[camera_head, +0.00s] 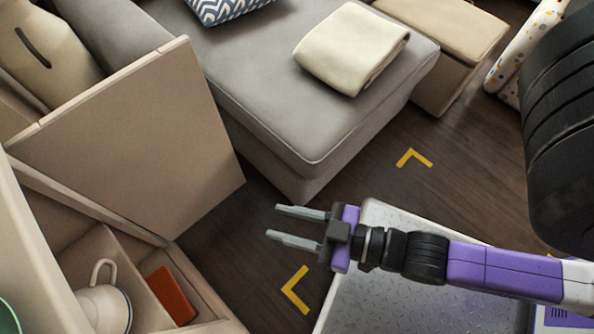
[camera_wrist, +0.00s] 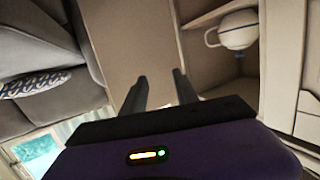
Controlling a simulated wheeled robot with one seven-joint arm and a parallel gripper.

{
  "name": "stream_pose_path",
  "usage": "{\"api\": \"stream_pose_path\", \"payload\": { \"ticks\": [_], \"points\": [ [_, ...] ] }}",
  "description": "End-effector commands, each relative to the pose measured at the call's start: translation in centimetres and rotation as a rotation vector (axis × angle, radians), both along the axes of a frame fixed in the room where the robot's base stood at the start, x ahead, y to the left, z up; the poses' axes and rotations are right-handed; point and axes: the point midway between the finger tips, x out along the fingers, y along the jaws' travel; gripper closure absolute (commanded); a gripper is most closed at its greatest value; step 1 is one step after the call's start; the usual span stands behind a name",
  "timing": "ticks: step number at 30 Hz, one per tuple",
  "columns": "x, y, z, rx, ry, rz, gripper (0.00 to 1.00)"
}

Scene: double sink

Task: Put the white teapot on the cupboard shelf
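The white teapot (camera_head: 105,308) sits inside a cupboard compartment at the lower left of the head view, with its looped handle upward in the picture and its lower part cut off by the frame. It also shows at the upper right of the wrist view (camera_wrist: 238,30). The beige cupboard (camera_head: 215,325) has shelf compartments, and its wide door panel (camera_head: 140,140) stands open. My gripper (camera_head: 276,221) is to the right of the cupboard, well apart from the teapot. Its two fingers are spread and empty, as the wrist view (camera_wrist: 160,90) also shows.
A red-brown box (camera_head: 173,295) stands in the compartment beside the teapot's. A grey sofa (camera_head: 270,90) with a folded cream blanket (camera_head: 352,48) is behind the door. Dark wooden floor (camera_head: 250,240) with yellow corner marks is clear between cupboard and gripper.

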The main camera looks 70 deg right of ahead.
Motion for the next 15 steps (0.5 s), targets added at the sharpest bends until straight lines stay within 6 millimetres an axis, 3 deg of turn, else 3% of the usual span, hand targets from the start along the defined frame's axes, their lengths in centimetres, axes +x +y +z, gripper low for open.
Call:
{"api": "stream_pose_path", "payload": {
  "ticks": [1, 6, 15],
  "points": [
    [-1.6, -0.9, 0.9, -0.003, 0.022, -0.029, 0.65],
    [-4.7, -2.4, 3.8, -0.010, 0.061, -0.094, 0.65],
    [-5.9, -3.0, 5.1, -0.014, 0.078, -0.121, 0.65]
  ]
}}
